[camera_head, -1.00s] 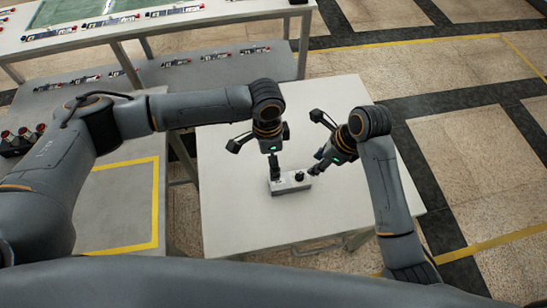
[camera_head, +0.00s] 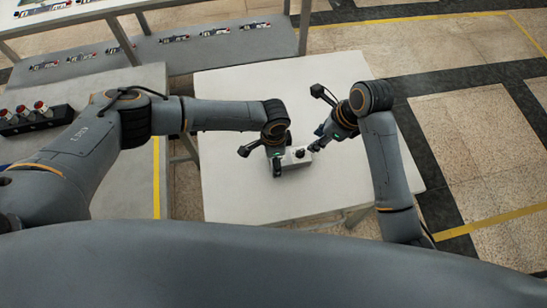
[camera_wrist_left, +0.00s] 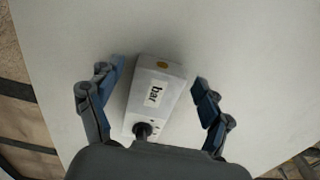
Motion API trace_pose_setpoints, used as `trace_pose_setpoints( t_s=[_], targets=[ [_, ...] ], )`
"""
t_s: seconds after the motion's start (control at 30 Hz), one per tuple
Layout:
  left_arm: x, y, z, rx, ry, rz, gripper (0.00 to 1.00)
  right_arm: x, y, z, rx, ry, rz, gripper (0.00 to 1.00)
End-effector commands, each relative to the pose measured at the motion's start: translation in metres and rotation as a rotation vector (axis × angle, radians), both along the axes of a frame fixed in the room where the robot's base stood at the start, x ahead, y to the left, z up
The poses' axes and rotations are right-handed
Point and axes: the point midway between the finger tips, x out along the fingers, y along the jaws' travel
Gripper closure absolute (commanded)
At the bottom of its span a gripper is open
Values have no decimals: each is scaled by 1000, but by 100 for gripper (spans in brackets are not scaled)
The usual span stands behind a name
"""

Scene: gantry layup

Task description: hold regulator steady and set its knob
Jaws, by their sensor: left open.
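The regulator (camera_head: 291,160) is a small white box on the white table, with a dark knob (camera_head: 300,153) on top toward its right end. In the left wrist view, the regulator (camera_wrist_left: 160,85) shows a "bar" label and a yellow dot, and its black knob (camera_wrist_left: 143,130) is nearest my palm. My left gripper (camera_head: 277,163) is low over the regulator's left part. The left wrist view shows its fingers (camera_wrist_left: 158,82) open on either side of the box, with gaps. My right gripper (camera_head: 316,141) is just right of the regulator, near the knob; its finger opening is unclear.
The white table (camera_head: 235,100) is otherwise bare around the regulator. A grey bench (camera_head: 125,195) with yellow tape stands at the left, with a dark block of red-topped parts (camera_head: 30,116). A shelf (camera_head: 190,60) with several small parts is at the back left.

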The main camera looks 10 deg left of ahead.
Motion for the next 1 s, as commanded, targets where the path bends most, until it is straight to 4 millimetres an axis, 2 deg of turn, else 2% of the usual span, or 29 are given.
trace_pose_setpoints(
  t_s=[0.37, 0.7, 0.73, 0.8, 1.0],
  targets=[
    [0, 0, -6, 0, 0, -1, 21, 0, 0, 0, 0, 0, 0, 62],
    [0, 0, -6, 0, 0, 0, 90, 0, 0, 0, 0, 0, 0, 62],
    [0, 0, -6, 0, 0, 0, 92, 0, 0, 0, 0, 0, 0, 60],
    [0, 0, -6, 0, 0, 0, 92, -1, 1, -1, 5, 0, 2, 50],
    [0, 0, -6, 0, 0, 0, 92, -19, 17, -21, 158, -23, 19, 50]
  ],
)
